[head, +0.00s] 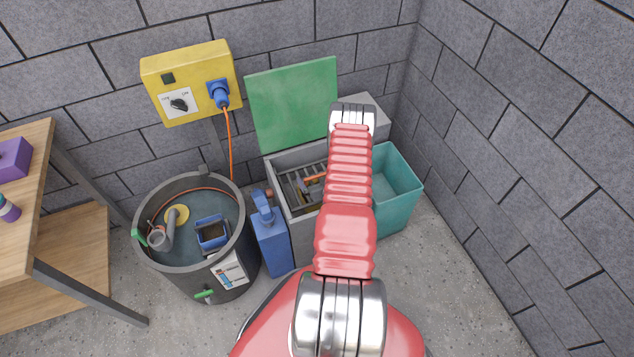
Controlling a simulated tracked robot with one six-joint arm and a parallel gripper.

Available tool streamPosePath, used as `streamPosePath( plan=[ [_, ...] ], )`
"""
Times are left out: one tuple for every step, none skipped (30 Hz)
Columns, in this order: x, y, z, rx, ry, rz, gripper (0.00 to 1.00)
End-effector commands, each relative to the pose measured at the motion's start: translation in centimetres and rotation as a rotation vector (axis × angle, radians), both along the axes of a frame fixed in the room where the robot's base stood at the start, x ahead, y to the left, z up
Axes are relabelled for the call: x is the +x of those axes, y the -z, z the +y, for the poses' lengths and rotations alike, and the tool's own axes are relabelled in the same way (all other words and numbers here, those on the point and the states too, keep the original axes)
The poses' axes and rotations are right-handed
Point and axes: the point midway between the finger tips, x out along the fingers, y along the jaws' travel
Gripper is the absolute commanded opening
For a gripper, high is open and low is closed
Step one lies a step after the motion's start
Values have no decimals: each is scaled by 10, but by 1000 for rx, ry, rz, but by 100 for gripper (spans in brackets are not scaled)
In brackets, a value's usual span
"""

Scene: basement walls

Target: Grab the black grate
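A dark barred grate (296,190) shows inside the open grey box (302,236) at the centre. My red arm crosses in front of the box and hides the grate's right part. A small orange piece lies over the grate next to my arm; I cannot tell what it belongs to. My gripper is hidden behind my arm, so whether it touches the grate does not show.
The green lid (292,100) stands raised behind the box. A teal bin (396,188) is to its right, a blue canister (270,240) and a round dark tub (205,275) to its left. A yellow switch box (196,70) hangs above the tub. A wooden table (28,225) stands far left.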

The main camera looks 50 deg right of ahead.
Motion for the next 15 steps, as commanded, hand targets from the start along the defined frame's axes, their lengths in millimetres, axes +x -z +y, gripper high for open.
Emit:
streamPosePath(
  plan=[
    [0, 0, 0, 0, 0, 0, 95],
    [0, 0, 0, 0, 0, 0, 93],
    [0, 0, 0, 0, 0, 0, 90],
    [0, 0, 0, 0, 0, 0, 88],
    [0, 0, 0, 0, 0, 0, 86],
    [0, 0, 0, 0, 0, 0, 83],
    [0, 0, 0, 0, 0, 0, 81],
    [0, 0, 0, 0, 0, 0, 79],
    [0, 0, 0, 0, 0, 0, 76],
    [0, 0, 0, 0, 0, 0, 74],
    [0, 0, 0, 0, 0, 0, 72],
    [0, 0, 0, 0, 0, 0, 69],
    [0, 0, 0, 0, 0, 0, 67],
    [0, 0, 0, 0, 0, 0, 65],
    [0, 0, 0, 0, 0, 0, 62]
  ],
)
